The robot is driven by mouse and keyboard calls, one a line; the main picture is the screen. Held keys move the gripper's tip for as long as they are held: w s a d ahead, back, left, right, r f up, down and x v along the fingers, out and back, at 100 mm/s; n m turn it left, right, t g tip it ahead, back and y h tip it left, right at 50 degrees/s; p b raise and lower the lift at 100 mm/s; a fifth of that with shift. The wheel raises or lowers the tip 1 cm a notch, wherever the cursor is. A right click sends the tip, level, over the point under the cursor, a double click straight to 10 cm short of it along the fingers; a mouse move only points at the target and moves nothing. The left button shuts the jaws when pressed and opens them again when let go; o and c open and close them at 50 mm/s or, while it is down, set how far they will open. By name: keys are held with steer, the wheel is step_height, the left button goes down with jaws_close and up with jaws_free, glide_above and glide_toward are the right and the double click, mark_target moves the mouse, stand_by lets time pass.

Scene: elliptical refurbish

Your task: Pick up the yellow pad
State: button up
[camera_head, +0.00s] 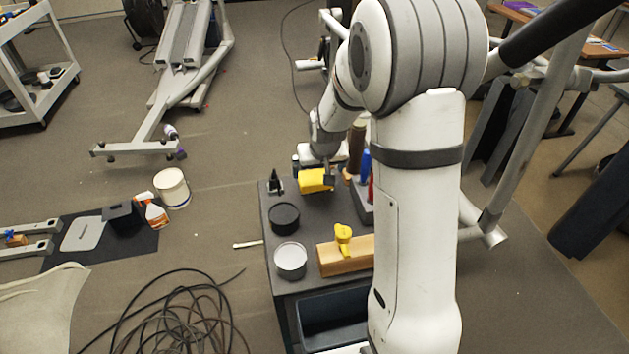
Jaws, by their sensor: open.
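The yellow pad (314,181) is at the far end of a dark grey cabinet top (312,220), directly at my gripper (314,172). My gripper points down over it, with a dark finger showing at the pad's right side. The jaws are open. I cannot tell from this view whether the fingers touch the pad. My own arm hides much of the right side of the cabinet.
A small black object (275,182) is left of the pad. Bottles (357,145) crowd its right.

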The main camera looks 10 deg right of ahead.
mark_target(316, 178)
steer(key=x, duration=0.5)
steer(key=shift+s+a+f, duration=0.15)
steer(key=shift+s+a, duration=0.05)
steer(key=shift+a, duration=0.05)
steer(key=c, duration=0.9)
step_height(316, 178, up, 10)
steer(key=shift+r, duration=0.1)
steer(key=o, duration=0.5)
steer(key=shift+c, duration=0.2)
steer(key=c, duration=0.3)
